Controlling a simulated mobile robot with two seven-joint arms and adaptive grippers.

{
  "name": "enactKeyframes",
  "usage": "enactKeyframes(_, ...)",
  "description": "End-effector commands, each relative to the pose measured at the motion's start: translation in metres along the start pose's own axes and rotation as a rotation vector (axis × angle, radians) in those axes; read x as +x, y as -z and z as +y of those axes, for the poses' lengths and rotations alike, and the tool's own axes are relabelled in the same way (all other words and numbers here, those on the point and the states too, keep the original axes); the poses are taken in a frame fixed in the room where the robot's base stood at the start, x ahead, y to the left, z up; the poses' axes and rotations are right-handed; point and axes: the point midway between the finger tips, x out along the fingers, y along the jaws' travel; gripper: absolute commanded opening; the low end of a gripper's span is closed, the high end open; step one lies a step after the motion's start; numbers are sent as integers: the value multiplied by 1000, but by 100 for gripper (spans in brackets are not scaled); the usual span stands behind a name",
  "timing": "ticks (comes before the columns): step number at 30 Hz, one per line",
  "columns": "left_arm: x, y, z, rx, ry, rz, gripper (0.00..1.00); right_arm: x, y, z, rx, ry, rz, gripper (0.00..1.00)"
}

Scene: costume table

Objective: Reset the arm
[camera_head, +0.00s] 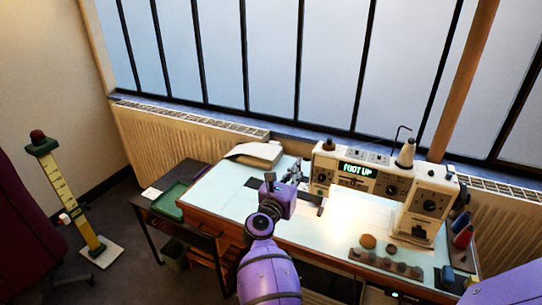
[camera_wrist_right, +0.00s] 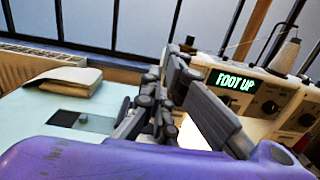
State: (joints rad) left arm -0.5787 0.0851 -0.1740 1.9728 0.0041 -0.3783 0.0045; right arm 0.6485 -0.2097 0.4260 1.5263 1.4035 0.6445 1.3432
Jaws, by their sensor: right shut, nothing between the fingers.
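My right arm is purple and rises from the bottom middle of the head view. Its dark grey right gripper (camera_head: 297,170) is over the pale blue top of the sewing table (camera_head: 222,205), left of the white sewing machine (camera_head: 325,165). In the right wrist view the gripper's fingers (camera_wrist_right: 172,62) are together, with nothing between them. The machine (camera_wrist_right: 262,92) stands behind and right of them, its display reading "FOOT UP". My left gripper is not in view.
A folded cloth (camera_head: 256,153) lies at the table's back left. Round pieces (camera_head: 368,241) and thread spools (camera_head: 463,237) are at the right. A green tray (camera_head: 168,203) sits on a low side table. A yellow measuring stand (camera_head: 70,205) is on the floor. A radiator (camera_head: 150,135) runs behind.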

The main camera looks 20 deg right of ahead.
Motion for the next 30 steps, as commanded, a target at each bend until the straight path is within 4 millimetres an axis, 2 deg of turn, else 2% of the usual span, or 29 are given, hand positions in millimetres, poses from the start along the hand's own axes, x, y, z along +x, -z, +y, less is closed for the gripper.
enactKeyframes(5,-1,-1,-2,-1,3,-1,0,0,0,0,-11,0,0,0)
enactKeyframes(8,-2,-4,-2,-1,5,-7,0,0,-3,6,-87,-27,-13,0)
enactKeyframes(11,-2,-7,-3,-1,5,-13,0,-2,-25,24,-275,-88,-95,0)
enactKeyframes(14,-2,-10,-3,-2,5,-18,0,-12,-59,50,-516,-154,-233,0)
enactKeyframes(15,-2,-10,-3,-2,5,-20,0,-20,-68,59,-650,-183,-302,0)
enactKeyframes(18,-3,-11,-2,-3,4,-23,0,-45,-71,74,-994,-242,-461,0)
enactKeyframes(20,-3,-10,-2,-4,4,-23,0,-63,-60,80,-1213,-277,-555,0)
enactKeyframes(23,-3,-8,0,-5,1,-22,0,-99,-27,82,-1581,-341,-710,0)
enactKeyframes(26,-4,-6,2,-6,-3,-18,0,-138,22,72,-1927,-420,-858,0)
enactKeyframes(30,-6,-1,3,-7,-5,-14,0,-196,99,34,-2347,-558,-1057,0)
